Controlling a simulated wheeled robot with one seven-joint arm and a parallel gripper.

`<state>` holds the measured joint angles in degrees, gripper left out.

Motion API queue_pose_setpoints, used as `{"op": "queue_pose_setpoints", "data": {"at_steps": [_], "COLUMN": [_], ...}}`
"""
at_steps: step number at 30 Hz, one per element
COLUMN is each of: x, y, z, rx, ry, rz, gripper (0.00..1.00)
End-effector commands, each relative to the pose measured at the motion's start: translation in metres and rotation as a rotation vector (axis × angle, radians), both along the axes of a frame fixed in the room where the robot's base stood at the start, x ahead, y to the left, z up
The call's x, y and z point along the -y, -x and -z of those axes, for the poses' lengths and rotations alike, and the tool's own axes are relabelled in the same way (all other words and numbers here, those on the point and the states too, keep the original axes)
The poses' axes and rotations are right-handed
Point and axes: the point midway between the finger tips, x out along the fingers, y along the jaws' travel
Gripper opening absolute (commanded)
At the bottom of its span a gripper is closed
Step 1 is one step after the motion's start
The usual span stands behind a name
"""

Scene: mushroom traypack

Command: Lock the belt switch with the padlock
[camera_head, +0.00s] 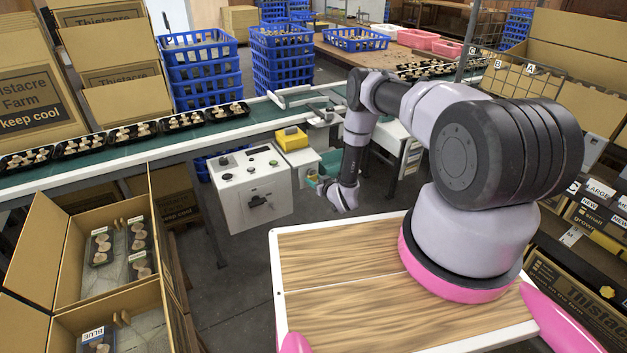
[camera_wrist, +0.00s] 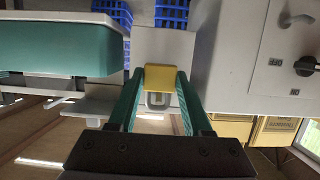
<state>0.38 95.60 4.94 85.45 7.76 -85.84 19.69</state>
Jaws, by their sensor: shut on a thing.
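My gripper (camera_head: 314,183) is low beside the belt, just right of the white control box (camera_head: 240,208). In the wrist view its green fingers (camera_wrist: 160,80) are shut on a yellow padlock (camera_wrist: 161,72). The padlock's grey shackle (camera_wrist: 158,101) shows between the fingers; whether it is open or closed, I cannot tell. The black belt switch (camera_head: 258,200) is on the front of the control box. Its knob also shows at the right of the wrist view (camera_wrist: 306,66), with small labels beside it. The padlock is apart from the switch. I cannot make out the padlock in the head view.
The green conveyor belt (camera_head: 150,150) with mushroom trays runs behind the control box. Blue crates (camera_head: 282,62) stack behind the belt. Open cartons (camera_head: 38,250) stand at the left. Floor shows between box and wooden-topped surface.

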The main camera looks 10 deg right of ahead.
Motion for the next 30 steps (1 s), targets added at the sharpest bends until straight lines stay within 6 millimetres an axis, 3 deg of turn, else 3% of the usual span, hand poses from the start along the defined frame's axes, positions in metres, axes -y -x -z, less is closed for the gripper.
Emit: {"op": "queue_pose_setpoints", "data": {"at_steps": [30], "x": [0.016], "y": [0.049], "z": [0.0], "rx": [0.0], "ry": [0.0], "rz": [-0.001], "gripper": [0.14]}}
